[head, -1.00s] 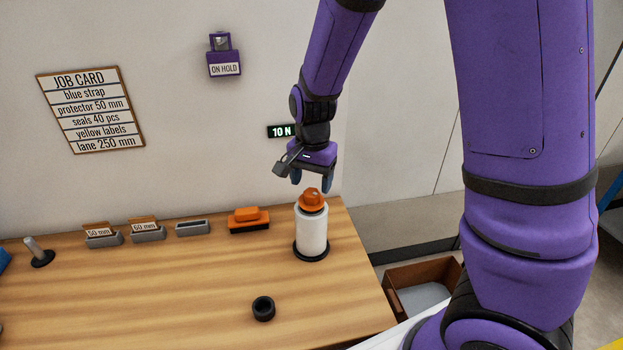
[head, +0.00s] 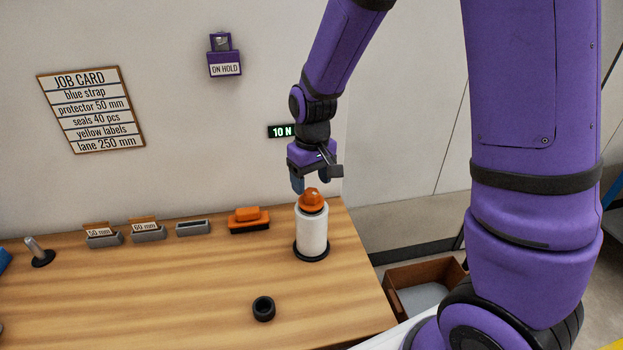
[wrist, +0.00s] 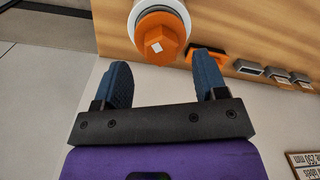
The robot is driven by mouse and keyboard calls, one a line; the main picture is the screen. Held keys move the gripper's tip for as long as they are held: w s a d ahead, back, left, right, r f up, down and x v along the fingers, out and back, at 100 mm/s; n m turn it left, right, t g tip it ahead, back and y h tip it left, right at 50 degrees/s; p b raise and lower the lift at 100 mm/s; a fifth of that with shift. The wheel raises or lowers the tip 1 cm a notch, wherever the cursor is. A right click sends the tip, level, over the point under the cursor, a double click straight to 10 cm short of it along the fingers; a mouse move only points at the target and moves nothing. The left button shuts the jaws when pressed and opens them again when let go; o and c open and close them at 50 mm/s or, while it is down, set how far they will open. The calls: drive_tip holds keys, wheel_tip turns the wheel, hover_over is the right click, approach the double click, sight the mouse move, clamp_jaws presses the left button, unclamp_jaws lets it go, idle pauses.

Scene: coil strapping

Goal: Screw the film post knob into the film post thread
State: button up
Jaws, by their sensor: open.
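The orange film post knob (head: 312,198) sits on top of the white film roll (head: 312,232), which stands upright on its black base at the right end of the bench. The film post thread is hidden under the knob. In the wrist view the orange knob (wrist: 158,40) shows its hexagonal top with a small white mark, just beyond the fingertips. My gripper (head: 312,184) is open and empty, close above the knob. In the wrist view its blue fingers (wrist: 164,72) are apart, and the knob lies between their lines.
A black ring (head: 263,308) lies on the bench front. An orange-and-black block (head: 249,220) and small grey holders (head: 193,228) stand left of the roll. An open brown box (head: 425,285) is on the floor past the bench's right edge. Mid-bench is clear.

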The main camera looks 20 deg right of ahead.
sight(312, 191)
drive_tip(key=shift+n, duration=0.7)
drive_tip(key=shift+f, duration=0.15)
drive_tip(key=shift+f, duration=1.6)
clamp_jaws()
drive_tip(key=m, duration=0.3)
drive_tip(key=shift+m, duration=0.4)
drive_tip(key=m, duration=0.4)
